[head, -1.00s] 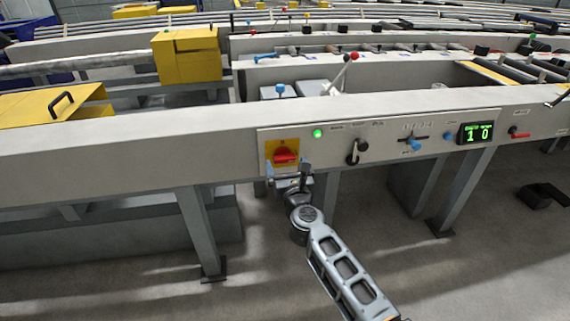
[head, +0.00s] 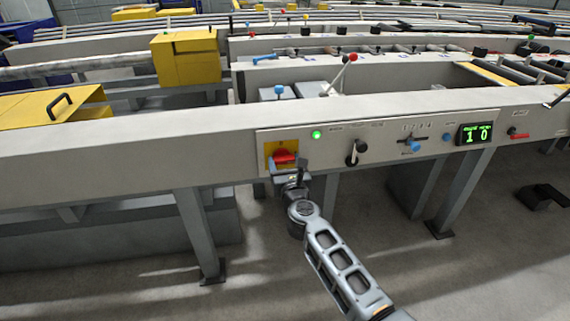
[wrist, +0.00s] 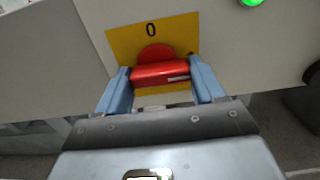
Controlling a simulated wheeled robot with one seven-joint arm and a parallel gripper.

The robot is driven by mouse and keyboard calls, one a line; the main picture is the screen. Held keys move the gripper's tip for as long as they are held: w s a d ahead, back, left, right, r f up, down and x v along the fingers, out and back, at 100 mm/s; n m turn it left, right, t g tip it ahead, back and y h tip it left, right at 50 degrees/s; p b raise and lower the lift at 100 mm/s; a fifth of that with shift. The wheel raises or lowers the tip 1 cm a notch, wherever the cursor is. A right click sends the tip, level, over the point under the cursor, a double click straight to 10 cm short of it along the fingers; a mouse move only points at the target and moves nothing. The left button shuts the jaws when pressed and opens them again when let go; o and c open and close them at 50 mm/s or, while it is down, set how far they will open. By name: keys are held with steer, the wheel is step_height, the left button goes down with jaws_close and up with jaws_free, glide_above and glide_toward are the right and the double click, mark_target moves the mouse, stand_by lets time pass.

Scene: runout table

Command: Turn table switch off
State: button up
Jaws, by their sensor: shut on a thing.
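The table switch is a red rotary handle (wrist: 160,73) on a yellow plate (wrist: 125,43) with a "0" above it. In the wrist view the handle bar lies almost level, with a small white mark near its right end. My gripper (wrist: 161,82) has one blue-grey finger at each end of the bar and is shut on it. In the head view the red handle (head: 284,157) sits on the panel's left end, with my gripper (head: 285,172) right up against it from below, hiding the lower part of the yellow plate.
A green lamp (head: 316,135) is lit just right of the switch. Further right on the panel are a black lever (head: 356,152), a blue knob (head: 412,146) and a display (head: 474,134) reading 1 0. Table legs (head: 203,233) stand below; the floor between them is open.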

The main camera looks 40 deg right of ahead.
steer(key=shift+c, duration=0.7)
steer(key=shift+n, duration=0.3)
steer(key=n+p, duration=0.2)
steer(key=n, duration=0.1)
steer(key=shift+r, duration=0.1)
steer(key=n+p, duration=0.1)
steer(key=n, duration=0.4)
steer(key=shift+p, duration=0.35)
steer(key=n+p, duration=0.1)
steer(key=n, duration=0.3)
steer(key=shift+a+r+n+p, duration=0.1)
steer(key=shift+n+p, duration=0.2)
steer(key=shift+p, duration=0.05)
steer(key=n+p, duration=0.1)
steer(key=n, duration=0.3)
steer(key=shift+n+p, duration=0.3)
steer(key=shift+p, duration=0.05)
